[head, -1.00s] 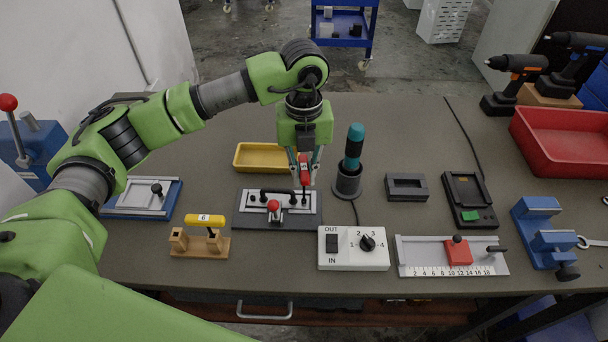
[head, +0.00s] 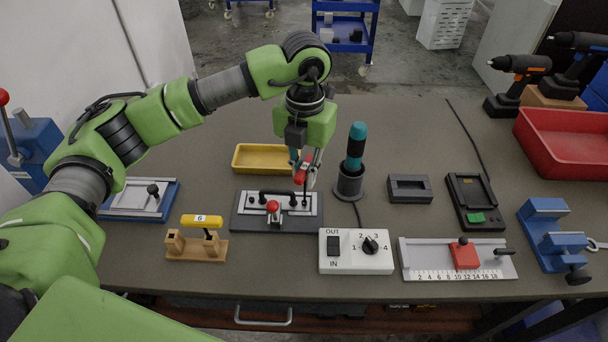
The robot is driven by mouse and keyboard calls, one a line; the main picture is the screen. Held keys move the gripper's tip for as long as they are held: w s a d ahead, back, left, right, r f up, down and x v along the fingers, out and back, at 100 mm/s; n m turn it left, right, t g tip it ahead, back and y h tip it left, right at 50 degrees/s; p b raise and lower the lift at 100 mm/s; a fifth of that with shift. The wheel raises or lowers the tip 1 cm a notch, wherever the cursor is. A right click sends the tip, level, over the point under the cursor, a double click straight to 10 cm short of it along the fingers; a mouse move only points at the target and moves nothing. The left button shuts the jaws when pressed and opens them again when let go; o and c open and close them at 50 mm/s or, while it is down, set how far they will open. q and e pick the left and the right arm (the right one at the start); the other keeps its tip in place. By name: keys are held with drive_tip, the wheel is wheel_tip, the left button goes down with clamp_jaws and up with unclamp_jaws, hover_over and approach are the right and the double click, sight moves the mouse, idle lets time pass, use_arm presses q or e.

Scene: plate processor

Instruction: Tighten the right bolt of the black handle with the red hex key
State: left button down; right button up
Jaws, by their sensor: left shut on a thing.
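The black handle (head: 277,192) is on a plate fixture (head: 252,222) with a dark base and light top, at the middle of the table. A red-knobbed lever (head: 273,207) stands at the fixture's front. My left gripper (head: 304,176) points down above the right end of the handle. It is shut on the red hex key (head: 300,178), whose red grip shows between the fingers. The key's shaft goes down towards the right bolt. I cannot tell whether its tip sits in the bolt. My right gripper is out of view.
A yellow tray (head: 254,170) lies behind the fixture. A teal-handled tool (head: 356,146) stands in a dark holder (head: 349,184) close to the right. A white switch box (head: 350,264) is in front right, and a wooden stand (head: 184,251) with a yellow handle is front left.

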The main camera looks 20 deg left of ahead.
sight(303, 166)
use_arm(q)
drive_tip(key=shift+f+m, duration=0.15)
drive_tip(key=shift+m, duration=0.55)
drive_tip(key=shift+a+m+b, duration=0.1)
drive_tip(key=shift+m+b, duration=0.85)
drive_tip(key=shift+m, duration=0.75)
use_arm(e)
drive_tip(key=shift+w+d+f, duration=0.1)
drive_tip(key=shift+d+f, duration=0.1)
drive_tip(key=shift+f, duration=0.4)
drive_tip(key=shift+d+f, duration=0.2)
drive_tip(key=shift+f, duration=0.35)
use_arm(q)
drive_tip(key=shift+r, duration=0.2)
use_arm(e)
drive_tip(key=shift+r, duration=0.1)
use_arm(q)
drive_tip(key=shift+r+p, duration=1.2)
drive_tip(key=shift+r, duration=0.75)
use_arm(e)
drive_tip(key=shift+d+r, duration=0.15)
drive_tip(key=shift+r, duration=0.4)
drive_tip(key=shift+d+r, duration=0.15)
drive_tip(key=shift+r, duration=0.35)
